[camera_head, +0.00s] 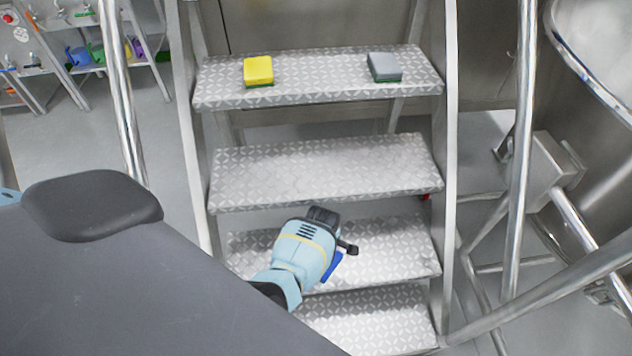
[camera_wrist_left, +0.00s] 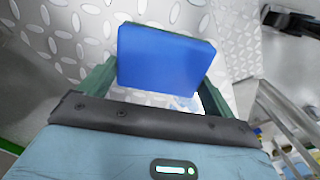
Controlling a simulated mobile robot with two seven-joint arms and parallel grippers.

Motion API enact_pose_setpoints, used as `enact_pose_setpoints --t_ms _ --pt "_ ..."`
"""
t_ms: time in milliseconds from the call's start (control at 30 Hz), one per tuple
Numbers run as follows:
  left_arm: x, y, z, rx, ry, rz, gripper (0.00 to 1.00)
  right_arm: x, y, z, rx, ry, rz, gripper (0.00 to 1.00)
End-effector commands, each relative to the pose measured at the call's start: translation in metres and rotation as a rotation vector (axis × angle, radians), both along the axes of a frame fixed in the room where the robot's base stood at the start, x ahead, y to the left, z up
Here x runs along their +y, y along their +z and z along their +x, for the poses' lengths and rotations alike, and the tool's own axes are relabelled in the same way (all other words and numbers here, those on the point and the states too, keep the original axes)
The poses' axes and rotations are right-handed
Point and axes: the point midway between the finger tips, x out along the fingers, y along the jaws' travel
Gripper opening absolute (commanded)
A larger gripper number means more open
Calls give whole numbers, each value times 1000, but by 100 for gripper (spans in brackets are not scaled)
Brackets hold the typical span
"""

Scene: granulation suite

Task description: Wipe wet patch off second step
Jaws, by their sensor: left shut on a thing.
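A metal stair with patterned treads fills the middle of the head view. The second step from the bottom (camera_head: 390,244) is partly hidden by my left gripper (camera_head: 335,250). That gripper is shut on a blue sponge (camera_wrist_left: 165,58), whose edge also shows in the head view (camera_head: 333,266). The sponge sits between both fingers, over or at the second step; I cannot tell whether it touches. A pale, glossy patch (camera_wrist_left: 186,103) shows behind the sponge in the wrist view; I cannot tell for sure that it is the wet patch. My right gripper is out of view.
A yellow sponge (camera_head: 258,70) and a grey sponge (camera_head: 384,67) lie on the top step (camera_head: 320,83). The third step (camera_head: 325,170) bears no objects. Metal rails (camera_head: 450,170) flank the stair. A steel vessel (camera_head: 600,60) stands right, a shelf (camera_head: 85,60) back left.

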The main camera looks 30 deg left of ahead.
Motion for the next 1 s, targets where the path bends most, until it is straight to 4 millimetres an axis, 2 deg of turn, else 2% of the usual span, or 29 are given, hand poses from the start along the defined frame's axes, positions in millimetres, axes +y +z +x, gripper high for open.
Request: enact_pose_setpoints --t_ms 367,800,1000 --pt "3 -2 -1 -1 1 1 72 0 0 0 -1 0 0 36" --pt "25 1 -20 0 0 2 72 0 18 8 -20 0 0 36" --pt "26 0 -21 0 0 2 72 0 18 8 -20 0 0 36"
